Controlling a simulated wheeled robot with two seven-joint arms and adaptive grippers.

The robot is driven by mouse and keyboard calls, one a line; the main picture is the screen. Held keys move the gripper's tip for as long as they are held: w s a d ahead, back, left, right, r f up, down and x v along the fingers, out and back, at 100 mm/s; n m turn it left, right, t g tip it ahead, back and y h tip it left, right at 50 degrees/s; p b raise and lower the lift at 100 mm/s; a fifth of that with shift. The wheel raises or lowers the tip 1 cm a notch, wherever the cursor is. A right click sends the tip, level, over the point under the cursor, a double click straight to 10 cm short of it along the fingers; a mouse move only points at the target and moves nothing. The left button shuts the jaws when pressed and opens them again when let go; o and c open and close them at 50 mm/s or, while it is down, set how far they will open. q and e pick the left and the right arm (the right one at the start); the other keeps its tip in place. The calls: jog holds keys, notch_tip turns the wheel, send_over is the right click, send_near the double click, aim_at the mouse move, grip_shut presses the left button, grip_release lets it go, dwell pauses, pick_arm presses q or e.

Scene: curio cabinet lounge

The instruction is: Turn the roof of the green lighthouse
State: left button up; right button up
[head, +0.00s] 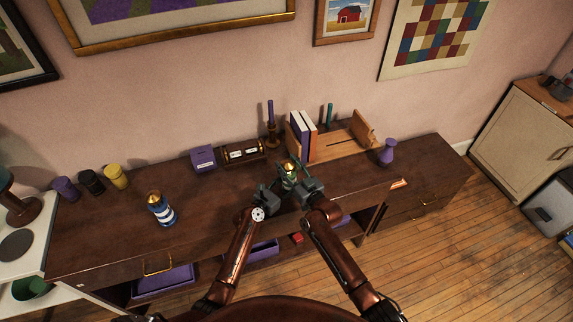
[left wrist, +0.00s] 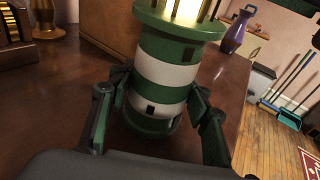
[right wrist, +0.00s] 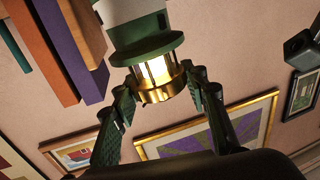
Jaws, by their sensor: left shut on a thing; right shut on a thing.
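The green lighthouse (head: 289,176) stands on the dark wooden cabinet top, partly hidden by my grippers in the head view. In the left wrist view its green-and-white banded body (left wrist: 165,75) stands between the fingers of my left gripper (left wrist: 157,95), which is shut on the lower tower. My right gripper (right wrist: 162,82) is shut on the brass roof (right wrist: 158,95), above the lit lantern, in the right wrist view, where the lighthouse appears upside down. In the head view my left gripper (head: 276,190) is lower and left of my right gripper (head: 300,183).
A blue-and-white lighthouse (head: 161,212) stands to the left. A purple box (head: 204,158), a wood-and-brass device (head: 242,152), a candlestick (head: 272,134) and a bookstand (head: 335,143) stand behind. A purple vase (head: 387,153) is at right. The cabinet top between the two lighthouses is clear.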

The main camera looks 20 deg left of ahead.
jog(key=shift+w+d, duration=0.15)
jog(key=o, duration=1.2)
jog(key=shift+f, duration=0.1)
jog(key=v, duration=1.2)
jog(key=shift+d, duration=0.1)
